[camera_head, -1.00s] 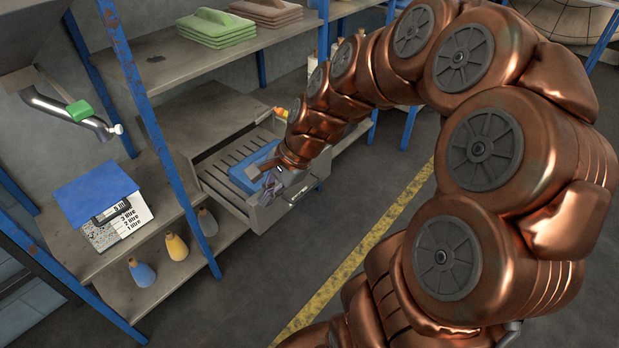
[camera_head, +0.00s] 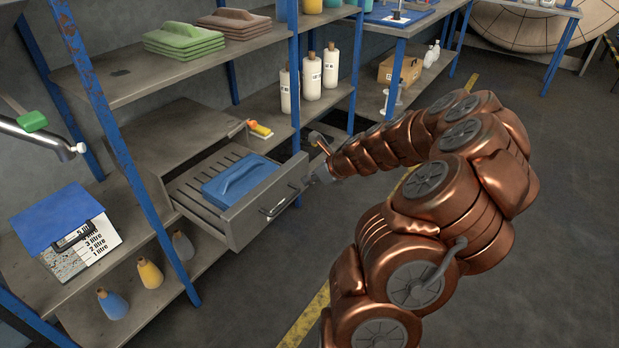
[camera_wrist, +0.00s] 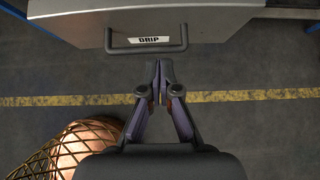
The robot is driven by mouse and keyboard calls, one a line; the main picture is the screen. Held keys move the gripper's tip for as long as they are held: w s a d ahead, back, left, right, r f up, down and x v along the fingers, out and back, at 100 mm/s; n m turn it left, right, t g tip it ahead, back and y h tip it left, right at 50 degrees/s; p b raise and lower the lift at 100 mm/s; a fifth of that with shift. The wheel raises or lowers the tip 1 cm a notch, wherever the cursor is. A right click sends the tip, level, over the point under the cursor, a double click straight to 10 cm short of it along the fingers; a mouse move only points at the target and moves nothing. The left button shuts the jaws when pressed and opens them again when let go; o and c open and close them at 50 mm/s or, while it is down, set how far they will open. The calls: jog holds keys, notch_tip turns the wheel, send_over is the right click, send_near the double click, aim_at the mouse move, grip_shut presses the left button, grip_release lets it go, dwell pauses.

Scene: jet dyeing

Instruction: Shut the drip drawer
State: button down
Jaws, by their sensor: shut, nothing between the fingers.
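The drip drawer (camera_head: 222,226) is pulled out of the shelf unit in the head view, with slats on its floor. A blue block with a handle (camera_head: 240,183) lies inside it. Its front carries a dark bar handle (camera_head: 281,207); in the wrist view the handle (camera_wrist: 147,48) frames a label reading "DRIP". My gripper (camera_wrist: 159,64) is shut and empty, its fingertips in front of and just below the drawer front in the wrist view, a little right of the handle's middle. In the head view my gripper (camera_head: 318,172) is at the drawer front's right end, partly hidden by my arm.
A blue shelf post (camera_head: 150,178) stands left of the drawer. A yellow-and-orange item (camera_head: 260,130) sits on the shelf behind it. White bottles (camera_head: 312,76) stand further back. The floor with a yellow line (camera_wrist: 60,101) is clear in front.

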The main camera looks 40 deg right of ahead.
aim_at(280, 183)
jog(key=x, duration=0.5)
jog(key=r+x, duration=0.1)
jog(key=x, duration=0.2)
jog(key=shift+w+a, duration=0.1)
jog(key=shift+w, duration=0.3)
jog(key=shift+w+a, duration=0.15)
jog(key=shift+w, duration=0.4)
jog(key=shift+w+a, duration=0.15)
jog(key=shift+w, duration=0.4)
